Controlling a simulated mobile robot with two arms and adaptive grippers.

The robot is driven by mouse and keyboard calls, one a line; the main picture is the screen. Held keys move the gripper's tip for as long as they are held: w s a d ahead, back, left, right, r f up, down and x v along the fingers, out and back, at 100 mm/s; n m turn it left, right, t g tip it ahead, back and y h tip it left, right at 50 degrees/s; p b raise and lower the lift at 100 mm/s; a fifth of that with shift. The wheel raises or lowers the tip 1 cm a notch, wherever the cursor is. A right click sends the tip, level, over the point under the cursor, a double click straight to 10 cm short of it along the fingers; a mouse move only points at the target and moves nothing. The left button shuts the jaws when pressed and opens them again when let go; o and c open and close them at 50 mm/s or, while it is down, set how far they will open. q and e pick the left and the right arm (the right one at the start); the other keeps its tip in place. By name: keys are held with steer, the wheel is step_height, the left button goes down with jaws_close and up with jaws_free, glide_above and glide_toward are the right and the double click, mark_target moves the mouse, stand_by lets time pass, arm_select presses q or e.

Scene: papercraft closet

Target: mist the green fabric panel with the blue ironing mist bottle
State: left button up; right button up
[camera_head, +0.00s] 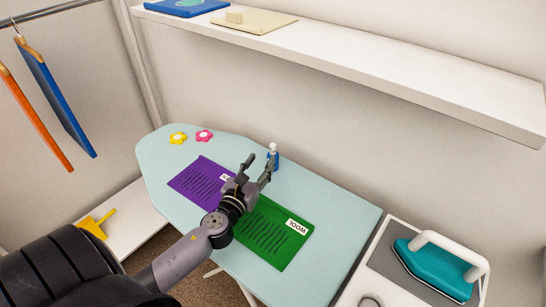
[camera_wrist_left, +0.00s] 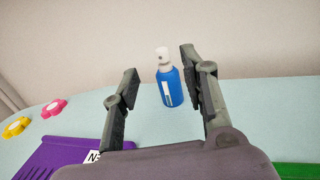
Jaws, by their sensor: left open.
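The blue mist bottle (camera_head: 273,157) with a white spray top stands upright on the pale blue ironing board (camera_head: 330,220), behind the fabric panels. The green fabric panel (camera_head: 268,240), labelled WOOL, lies flat on the board, partly hidden by my left arm. My left gripper (camera_head: 260,165) is open just in front of the bottle. In the left wrist view the bottle (camera_wrist_left: 169,82) shows beyond and between the two open fingers (camera_wrist_left: 158,85), nearer the right finger; no contact is visible. My right gripper is not in view.
A purple panel (camera_head: 196,187) lies left of the green one. Yellow (camera_head: 178,138) and pink (camera_head: 204,135) flowers lie at the board's left end. A teal iron (camera_head: 438,268) stands at right. A white shelf (camera_head: 350,62) overhangs the back wall.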

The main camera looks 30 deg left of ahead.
mark_target(271, 149)
arm_select(q)
steer(key=w, duration=0.4)
steer(key=shift+a, duration=0.35)
steer(key=shift+w, duration=0.2)
steer(key=shift+w+f, duration=0.1)
steer(key=shift+w, duration=0.15)
steer(key=w, duration=0.3)
steer(key=w+a, duration=0.1)
steer(key=shift+w+f+p, duration=0.3)
steer(key=shift+w+f, duration=0.05)
steer(key=shift+f, duration=0.05)
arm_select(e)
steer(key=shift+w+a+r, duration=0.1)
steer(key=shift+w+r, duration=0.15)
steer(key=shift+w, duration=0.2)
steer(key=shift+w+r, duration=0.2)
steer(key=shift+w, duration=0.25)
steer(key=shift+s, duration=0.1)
arm_select(q)
steer(key=shift+s+r, duration=0.1)
steer(key=shift+c, duration=0.5)
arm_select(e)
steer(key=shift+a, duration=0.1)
arm_select(q)
steer(key=shift+c, duration=0.7)
jaws_close()
